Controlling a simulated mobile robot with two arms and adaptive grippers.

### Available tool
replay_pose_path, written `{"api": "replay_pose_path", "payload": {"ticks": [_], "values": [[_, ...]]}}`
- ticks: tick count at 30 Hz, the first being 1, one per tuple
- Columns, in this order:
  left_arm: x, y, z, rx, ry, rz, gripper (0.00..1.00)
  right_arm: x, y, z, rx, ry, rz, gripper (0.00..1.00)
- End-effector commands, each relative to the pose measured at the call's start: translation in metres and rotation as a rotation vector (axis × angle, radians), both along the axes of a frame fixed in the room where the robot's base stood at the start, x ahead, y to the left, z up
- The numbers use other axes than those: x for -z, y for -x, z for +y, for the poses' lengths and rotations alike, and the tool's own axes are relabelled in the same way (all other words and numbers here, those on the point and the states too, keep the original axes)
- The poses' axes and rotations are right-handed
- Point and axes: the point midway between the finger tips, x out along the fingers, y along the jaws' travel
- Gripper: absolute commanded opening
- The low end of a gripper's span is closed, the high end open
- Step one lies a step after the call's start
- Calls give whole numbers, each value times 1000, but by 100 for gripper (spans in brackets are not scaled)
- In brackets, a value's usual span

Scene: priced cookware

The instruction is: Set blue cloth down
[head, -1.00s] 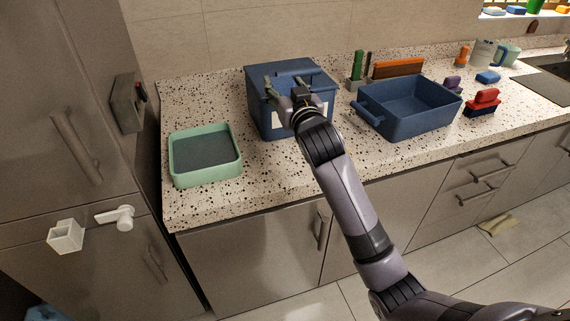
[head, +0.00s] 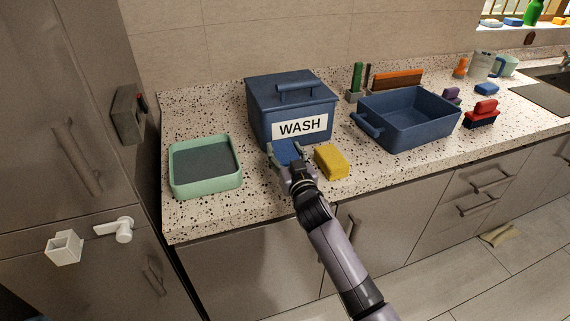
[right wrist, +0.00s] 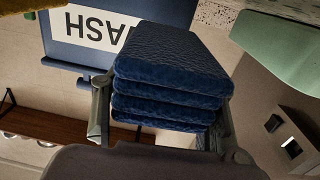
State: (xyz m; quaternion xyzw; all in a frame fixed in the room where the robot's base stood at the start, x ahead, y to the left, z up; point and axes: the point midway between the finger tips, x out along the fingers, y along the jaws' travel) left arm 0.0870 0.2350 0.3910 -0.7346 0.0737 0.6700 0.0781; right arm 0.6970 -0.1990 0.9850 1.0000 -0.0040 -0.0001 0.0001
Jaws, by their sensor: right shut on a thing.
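My right gripper (head: 287,160) is in front of the lidded blue bin (head: 262,118) marked WASH. It is shut on the blue cloth (head: 286,150), which is folded in thick layers. In the right wrist view the cloth (right wrist: 170,75) sits between the two fingers (right wrist: 165,120), and the upside-down WASH label shows behind it. I cannot tell whether the cloth touches the counter. My left gripper is not in view.
A yellow sponge (head: 332,161) lies just right of the gripper. A green tray (head: 207,187) with a dark inside stands to the left. An open blue basin (head: 410,128) and a red-handled brush (head: 483,112) are to the right. Bare counter (head: 255,195) shows near the front edge.

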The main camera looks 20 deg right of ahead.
Motion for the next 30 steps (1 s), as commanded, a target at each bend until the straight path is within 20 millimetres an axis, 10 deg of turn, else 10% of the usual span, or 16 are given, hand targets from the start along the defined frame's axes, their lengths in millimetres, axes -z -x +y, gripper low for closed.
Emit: {"api": "replay_pose_path", "payload": {"ticks": [21,22,30], "values": [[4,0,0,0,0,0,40,44,0,0,-1,-1,0,25],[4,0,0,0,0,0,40,44,0,0,-1,-1,0,53],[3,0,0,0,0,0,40,43,0,0,-1,0,1,71]]}}
